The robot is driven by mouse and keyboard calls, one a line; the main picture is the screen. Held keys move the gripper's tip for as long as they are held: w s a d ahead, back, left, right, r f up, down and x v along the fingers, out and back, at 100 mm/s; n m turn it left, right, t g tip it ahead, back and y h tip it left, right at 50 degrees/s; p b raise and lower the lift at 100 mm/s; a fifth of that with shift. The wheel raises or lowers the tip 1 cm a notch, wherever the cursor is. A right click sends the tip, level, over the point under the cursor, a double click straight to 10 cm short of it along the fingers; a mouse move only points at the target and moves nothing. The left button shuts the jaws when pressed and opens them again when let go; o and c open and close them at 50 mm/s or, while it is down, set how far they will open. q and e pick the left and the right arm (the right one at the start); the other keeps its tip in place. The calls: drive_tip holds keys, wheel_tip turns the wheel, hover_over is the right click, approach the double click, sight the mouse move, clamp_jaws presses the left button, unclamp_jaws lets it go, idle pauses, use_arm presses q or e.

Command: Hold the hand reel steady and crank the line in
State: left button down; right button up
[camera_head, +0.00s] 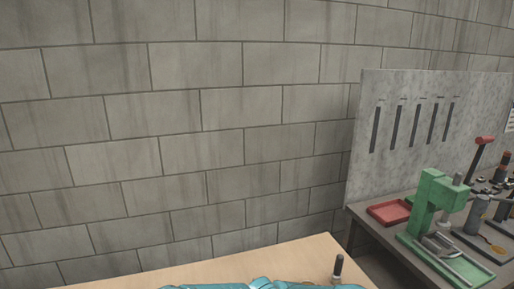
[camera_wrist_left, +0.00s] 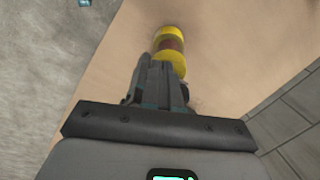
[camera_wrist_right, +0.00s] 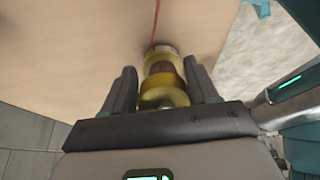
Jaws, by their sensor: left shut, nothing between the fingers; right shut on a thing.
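The hand reel (camera_wrist_right: 161,80) is yellow with a reddish-brown wound band in its middle. In the right wrist view it lies between the two fingers of my right gripper (camera_wrist_right: 161,76), which is shut on it. A red line (camera_wrist_right: 156,22) runs from the reel away across the table. The reel also shows in the left wrist view (camera_wrist_left: 173,42). There my left gripper (camera_wrist_left: 158,68) is shut and empty, its fingertips close to the reel's near end; I cannot tell whether they touch. The crank is not clear in any view. The head view shows neither gripper clearly.
The wooden table (camera_head: 200,272) lies low in the head view, before a grey block wall. A dark upright handle (camera_head: 338,266) stands near its right side. A side bench at right holds a red tray (camera_head: 388,212) and a green press (camera_head: 430,205).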

use_arm(q)
drive_tip(key=shift+w+a+r, duration=0.1)
drive_tip(key=shift+w+a, duration=0.05)
drive_tip(key=shift+a, duration=0.2)
drive_tip(key=shift+w+a, duration=0.15)
drive_tip(key=shift+a, duration=0.1)
drive_tip(key=shift+w+a+r, duration=0.15)
drive_tip(key=shift+w+a, duration=0.5)
drive_tip(key=shift+w, duration=0.2)
idle(0.3)
drive_tip(key=shift+a+r, duration=0.1)
drive_tip(key=shift+a, duration=0.05)
drive_tip(key=shift+s+a+r, duration=0.15)
drive_tip(key=shift+a, duration=0.05)
drive_tip(key=r, duration=0.1)
drive_tip(key=d+r, duration=0.1)
drive_tip(key=r, duration=0.1)
drive_tip(key=d+r, duration=0.1)
drive_tip(key=r, duration=0.1)
drive_tip(key=shift+w+r, duration=0.25)
drive_tip(key=shift+w, duration=0.15)
